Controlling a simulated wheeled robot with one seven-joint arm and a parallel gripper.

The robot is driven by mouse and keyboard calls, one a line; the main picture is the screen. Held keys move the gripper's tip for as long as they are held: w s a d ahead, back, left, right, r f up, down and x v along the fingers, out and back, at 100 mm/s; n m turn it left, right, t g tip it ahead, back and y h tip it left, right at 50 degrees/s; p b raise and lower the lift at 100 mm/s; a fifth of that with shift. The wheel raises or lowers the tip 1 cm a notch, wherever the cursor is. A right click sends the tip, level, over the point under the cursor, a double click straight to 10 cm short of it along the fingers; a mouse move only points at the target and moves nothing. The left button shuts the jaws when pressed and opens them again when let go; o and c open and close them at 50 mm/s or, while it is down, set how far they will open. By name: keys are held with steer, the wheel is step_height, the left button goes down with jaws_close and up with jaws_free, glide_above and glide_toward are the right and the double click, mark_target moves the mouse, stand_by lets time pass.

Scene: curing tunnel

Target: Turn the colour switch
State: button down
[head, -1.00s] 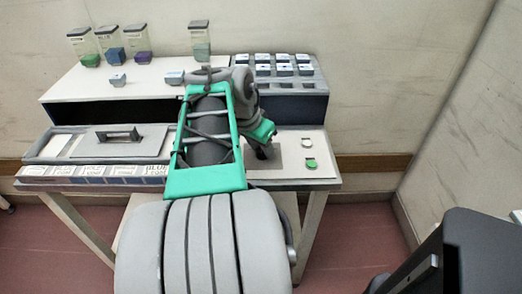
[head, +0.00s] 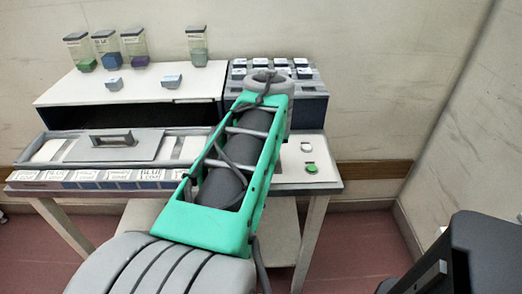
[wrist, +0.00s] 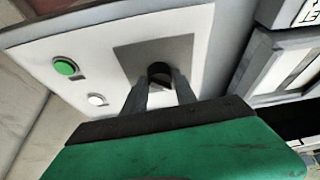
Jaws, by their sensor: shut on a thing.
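The colour switch (wrist: 160,69) is a dark round knob on a grey square plate (wrist: 132,58), set in a pale panel. My gripper (wrist: 160,80) is shut on the knob, with one finger on each side of it. The knob's lower part is hidden between the fingers, and I cannot read any setting mark. In the head view my own arm hides the switch and my gripper.
Beside the switch are a green button (wrist: 64,66) and a white button (wrist: 97,99); the green button also shows in the head view (head: 312,168). Jars (head: 134,48) stand on the white tunnel top (head: 60,92).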

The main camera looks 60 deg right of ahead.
stand_by(0.4)
steer(key=c, duration=1)
jaws_free()
steer(key=shift+r, duration=0.1)
steer(key=p+v, duration=0.1)
steer(key=v, duration=0.6)
steer(key=shift+s+a+r+p, duration=0.1)
steer(key=shift+r+p, duration=0.2)
steer(key=shift+p, duration=0.05)
